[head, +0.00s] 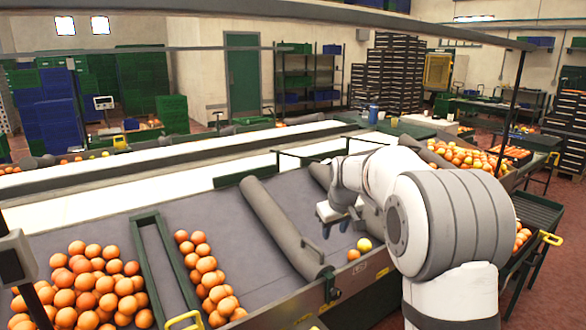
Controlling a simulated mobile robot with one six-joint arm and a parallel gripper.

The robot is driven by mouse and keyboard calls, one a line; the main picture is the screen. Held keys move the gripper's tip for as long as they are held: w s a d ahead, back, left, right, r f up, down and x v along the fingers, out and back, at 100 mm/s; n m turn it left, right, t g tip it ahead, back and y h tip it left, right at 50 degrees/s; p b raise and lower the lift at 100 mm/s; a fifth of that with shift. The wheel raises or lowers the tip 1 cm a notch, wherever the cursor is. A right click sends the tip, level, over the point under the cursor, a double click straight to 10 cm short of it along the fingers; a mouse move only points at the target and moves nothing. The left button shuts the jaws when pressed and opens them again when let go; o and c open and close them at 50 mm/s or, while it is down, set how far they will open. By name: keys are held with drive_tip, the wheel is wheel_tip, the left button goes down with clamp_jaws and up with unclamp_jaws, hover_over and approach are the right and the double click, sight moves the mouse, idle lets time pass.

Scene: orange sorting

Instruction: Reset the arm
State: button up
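My white and grey arm (440,215) rises from the lower right and bends left over the sorting table. My gripper (336,229) points down above the table's grey surface, right of the thick grey roller bar. Its two dark fingertips look apart, with nothing seen between them. An orange (353,254) and a yellowish fruit (364,244) lie on the table just below and right of the gripper, not touching it. The arm hides part of the table behind it.
Many oranges (85,285) are heaped at the lower left, with more oranges (208,275) beside a green-framed divider (163,270). A grey roller bar (285,228) slants across the table. A dark rail (510,105) stands at the right. The middle of the grey surface is bare.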

drive_tip(key=s+d+r+m, duration=0.2)
drive_tip(key=s+r, duration=0.1)
drive_tip(key=s, duration=1.4)
drive_tip(key=s+f+m, duration=0.1)
drive_tip(key=s+f, duration=0.1)
drive_tip(key=s, duration=0.8)
drive_tip(key=s+d+f+m+g, duration=0.1)
drive_tip(key=s+f, duration=0.1)
drive_tip(key=s, duration=0.8)
drive_tip(key=shift+s+d+f+m, duration=0.15)
drive_tip(key=shift+d+f+m, duration=0.1)
drive_tip(key=shift+f+m, duration=0.15)
